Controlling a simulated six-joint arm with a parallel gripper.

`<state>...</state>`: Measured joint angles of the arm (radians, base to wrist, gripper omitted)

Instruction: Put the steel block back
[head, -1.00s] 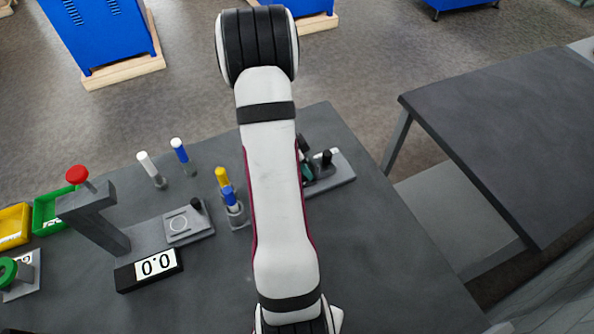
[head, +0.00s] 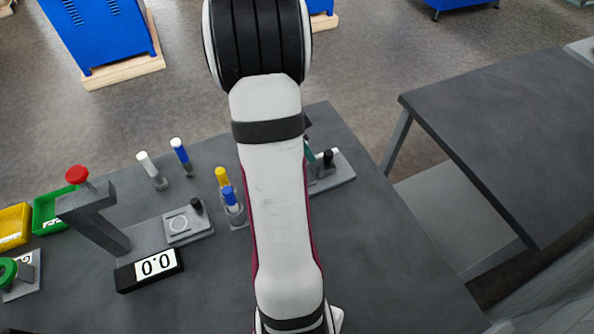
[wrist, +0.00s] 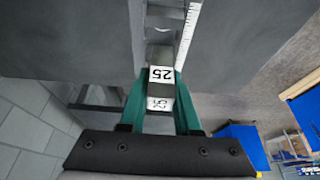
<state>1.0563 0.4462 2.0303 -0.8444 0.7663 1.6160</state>
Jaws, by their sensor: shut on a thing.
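The steel block (wrist: 161,88) carries white labels reading 25. My gripper (wrist: 160,76), with green fingers, is shut on it in the wrist view. Ahead of the block in that view is a grey channel or rack (wrist: 163,22) with a white ruled scale (wrist: 188,35) along its right side. I cannot tell whether the block touches it. In the head view my arm hides the block and most of the gripper; a bit of green finger shows beside a grey fixture (head: 340,172) with a black knob.
On the dark table (head: 380,270) stand a press with a red knob (head: 77,174), a display reading 0.0 (head: 154,264), a small plate fixture (head: 186,226) and several capped, pen-like tools (head: 182,156). Green (head: 50,212) and yellow (head: 13,228) bins are at left. The table's front right is clear.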

